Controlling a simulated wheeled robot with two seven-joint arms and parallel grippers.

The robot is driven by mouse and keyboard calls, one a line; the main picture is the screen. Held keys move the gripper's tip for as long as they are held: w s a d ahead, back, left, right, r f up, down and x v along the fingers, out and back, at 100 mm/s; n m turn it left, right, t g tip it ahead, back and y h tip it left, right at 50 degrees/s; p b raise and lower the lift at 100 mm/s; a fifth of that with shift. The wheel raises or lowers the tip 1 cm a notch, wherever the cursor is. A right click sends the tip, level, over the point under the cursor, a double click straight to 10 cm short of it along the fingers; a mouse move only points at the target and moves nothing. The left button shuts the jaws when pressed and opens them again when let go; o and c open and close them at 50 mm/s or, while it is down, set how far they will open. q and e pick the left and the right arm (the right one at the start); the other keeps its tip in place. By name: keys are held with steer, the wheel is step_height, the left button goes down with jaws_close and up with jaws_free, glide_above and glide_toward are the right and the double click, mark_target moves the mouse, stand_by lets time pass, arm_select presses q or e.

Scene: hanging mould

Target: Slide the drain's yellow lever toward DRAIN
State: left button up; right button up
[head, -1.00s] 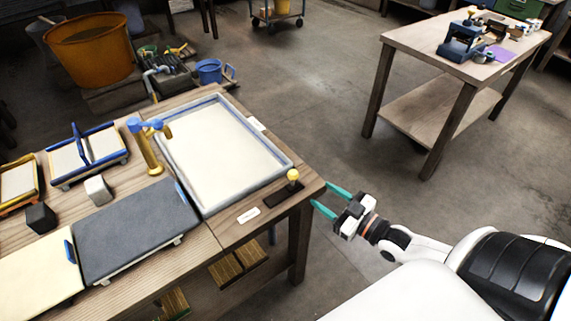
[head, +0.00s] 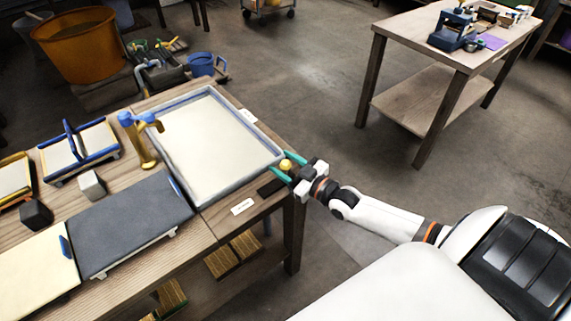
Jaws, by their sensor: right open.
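The drain's yellow lever knob (head: 286,164) stands at the right edge of the table, beside the corner of the vat. Its dark base plate (head: 270,188) is partly covered by my gripper. My right gripper (head: 283,167) has its teal fingers open, one on each side of the yellow knob in the picture. Whether they touch it I cannot tell. A white label (head: 243,206) lies in front of the base plate and another (head: 248,116) lies near the far right edge; their writing is too small to read. My left gripper is not in view.
The vat (head: 274,160) of pale liquid fills the table's right end. A brass and blue tap (head: 140,140), a grey felt board (head: 130,222) and a blue-framed mould (head: 80,152) lie to the left. Open floor lies right of the table.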

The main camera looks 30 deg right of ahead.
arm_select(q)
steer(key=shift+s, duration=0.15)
